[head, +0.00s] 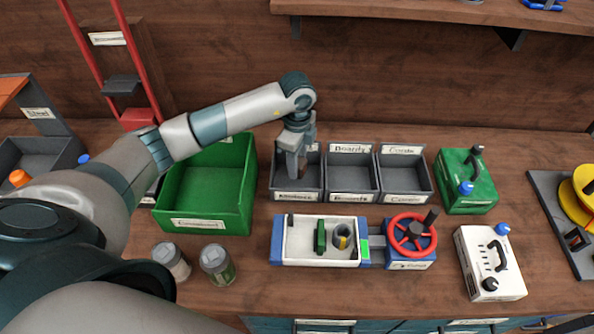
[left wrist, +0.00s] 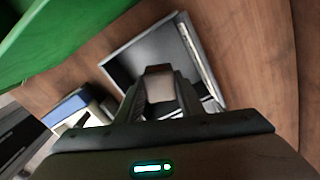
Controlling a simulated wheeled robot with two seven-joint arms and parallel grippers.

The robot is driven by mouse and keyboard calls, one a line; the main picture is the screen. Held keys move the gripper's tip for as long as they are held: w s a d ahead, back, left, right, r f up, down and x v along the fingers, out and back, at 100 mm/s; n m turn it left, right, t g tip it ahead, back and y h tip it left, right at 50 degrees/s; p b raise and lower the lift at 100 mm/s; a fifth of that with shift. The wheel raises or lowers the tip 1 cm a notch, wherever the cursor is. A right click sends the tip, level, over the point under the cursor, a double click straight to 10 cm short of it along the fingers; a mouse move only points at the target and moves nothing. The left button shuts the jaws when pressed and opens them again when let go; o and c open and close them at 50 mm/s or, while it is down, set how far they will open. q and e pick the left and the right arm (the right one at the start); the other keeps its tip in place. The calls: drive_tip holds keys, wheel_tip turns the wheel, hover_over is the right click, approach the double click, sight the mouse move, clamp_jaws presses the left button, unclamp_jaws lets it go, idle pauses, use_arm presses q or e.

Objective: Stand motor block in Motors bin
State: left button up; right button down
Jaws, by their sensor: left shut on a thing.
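The Motors bin (head: 295,197) is the left one of three grey bins at the back middle of the table. My left gripper (head: 293,167) points down over this bin. It is shut on the motor block, a grey-brown block (left wrist: 160,84) between the two fingers in the left wrist view. The bin (left wrist: 197,62) shows beyond the block there. I cannot tell if the block touches the bin floor. In the head view the fingers mostly hide the block. My right gripper is not in view.
The Boards bin (head: 350,197) and another grey bin (head: 405,198) stand to the right. A large green bin (head: 205,222) stands close on the left. In front is a white tray (head: 300,258) with small parts and a red handwheel (head: 412,232). Two jars (head: 216,262) stand front left.

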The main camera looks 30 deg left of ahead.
use_arm(q)
drive_tip(key=shift+f+p, duration=0.8)
drive_tip(key=shift+f, duration=1.15)
drive_tip(key=shift+f, duration=0.2)
drive_tip(key=o, duration=1.3)
drive_tip(key=shift+r, duration=0.1)
